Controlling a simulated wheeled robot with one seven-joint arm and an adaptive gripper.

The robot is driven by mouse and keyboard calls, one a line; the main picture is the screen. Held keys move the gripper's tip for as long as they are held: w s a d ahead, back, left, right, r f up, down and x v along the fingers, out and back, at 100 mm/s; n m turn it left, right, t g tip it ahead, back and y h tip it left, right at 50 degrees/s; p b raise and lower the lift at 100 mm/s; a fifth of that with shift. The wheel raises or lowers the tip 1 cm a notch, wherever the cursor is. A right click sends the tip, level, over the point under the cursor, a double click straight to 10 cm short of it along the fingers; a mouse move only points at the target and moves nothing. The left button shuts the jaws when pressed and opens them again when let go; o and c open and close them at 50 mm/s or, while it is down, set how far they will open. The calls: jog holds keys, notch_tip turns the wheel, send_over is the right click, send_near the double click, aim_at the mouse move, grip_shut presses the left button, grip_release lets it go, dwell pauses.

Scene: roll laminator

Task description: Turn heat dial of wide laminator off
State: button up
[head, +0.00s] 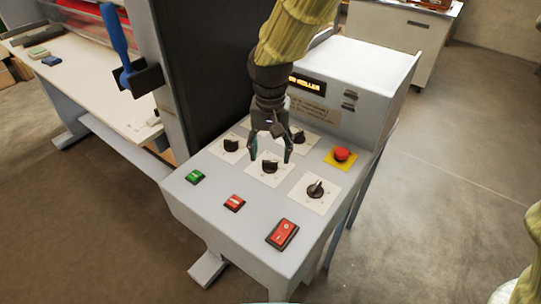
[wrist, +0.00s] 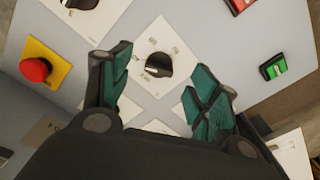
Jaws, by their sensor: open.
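The wide laminator's control panel (head: 209,176) carries several black dials on white plates. My gripper (head: 270,159) is open and points down over the middle dial (head: 269,167). In the wrist view this dial (wrist: 158,65) shows just beyond and between the green-padded fingertips of my gripper (wrist: 160,85), with nothing held. Other dials are the left one (head: 231,145), the back one (head: 298,137), partly behind my gripper, and the front right one (head: 316,189). The plate labels are too small to read, so I cannot tell which dial is heat.
A red emergency stop on yellow (head: 342,154) is at the panel's right. A green button (head: 195,177), a red button (head: 235,203) and a red rocker switch (head: 282,233) line the front. A lit display (head: 306,84) stands behind. A dark upright panel (head: 205,65) rises close on the left.

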aim_at(270, 161)
jog(key=w+f, duration=0.1)
jog(key=f, duration=0.1)
jog(key=w+f, duration=0.2)
jog(key=shift+a, duration=0.1)
jog(key=shift+w+f, duration=0.15)
jog(key=shift+f, duration=0.2)
jog(key=shift+s+f+p, duration=0.1)
jog(key=shift+s+p, duration=0.2)
jog(key=shift+s, duration=0.25)
jog(key=shift+s+r, duration=0.3)
jog(key=shift+s, duration=0.5)
jog(key=shift+w+f, duration=0.5)
jog(key=shift+w, duration=0.25)
jog(key=shift+c, duration=0.6)
jog(key=shift+w, duration=0.2)
jog(key=c, duration=0.3)
jog(key=shift+s+r, duration=0.1)
jog(key=shift+s, duration=0.2)
jog(key=c, duration=0.6)
